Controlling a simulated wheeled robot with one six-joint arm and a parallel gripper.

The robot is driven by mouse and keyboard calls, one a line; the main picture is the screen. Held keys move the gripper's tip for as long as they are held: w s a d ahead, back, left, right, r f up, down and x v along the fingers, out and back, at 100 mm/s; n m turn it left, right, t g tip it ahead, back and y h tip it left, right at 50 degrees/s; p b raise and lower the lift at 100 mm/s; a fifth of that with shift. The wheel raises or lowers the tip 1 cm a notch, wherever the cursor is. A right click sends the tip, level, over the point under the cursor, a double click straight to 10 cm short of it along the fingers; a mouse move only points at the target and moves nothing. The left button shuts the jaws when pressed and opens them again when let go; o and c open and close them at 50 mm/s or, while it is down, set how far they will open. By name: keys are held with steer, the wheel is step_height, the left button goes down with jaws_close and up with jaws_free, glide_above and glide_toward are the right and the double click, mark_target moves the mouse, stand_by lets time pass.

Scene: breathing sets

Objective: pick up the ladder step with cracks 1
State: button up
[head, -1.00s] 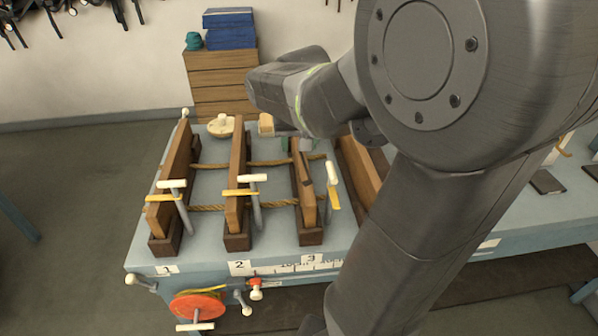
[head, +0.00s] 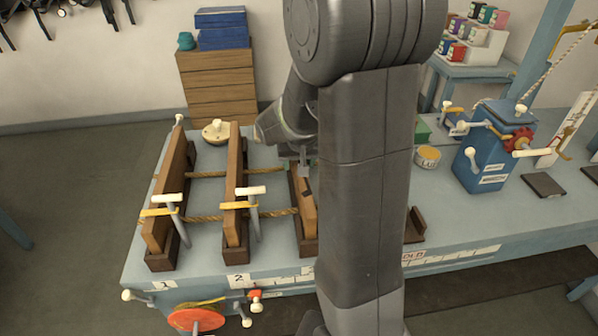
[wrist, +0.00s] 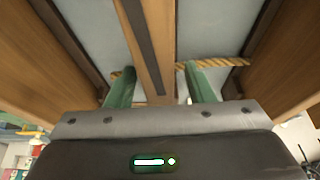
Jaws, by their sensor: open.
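Three wooden ladder steps stand on edge in dark holders on the bench: one by label 1 (head: 165,200), one by label 2 (head: 234,185) and one at the right (head: 304,205). The right step has a small dark mark on it; I cannot tell whether it is a crack. My gripper (head: 303,168) is over the right step, partly hidden by my arm. In the wrist view my open gripper (wrist: 160,86) has its two green fingers apart, one on each side of a wooden step (wrist: 143,30) with a dark strip along it.
Ropes (head: 205,218) run between the steps. Clamps with white handles (head: 252,190) stand near the first two steps. A round wooden piece (head: 215,132) lies behind. A blue box (head: 495,145) and a tin (head: 428,158) stand to the right.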

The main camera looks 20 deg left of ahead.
steer(key=shift+w+a+f, duration=0.1)
steer(key=shift+w+f, duration=0.1)
steer(key=shift+f, duration=0.4)
steer(key=shift+c, duration=0.2)
jaws_close()
steer(key=shift+r, duration=0.15)
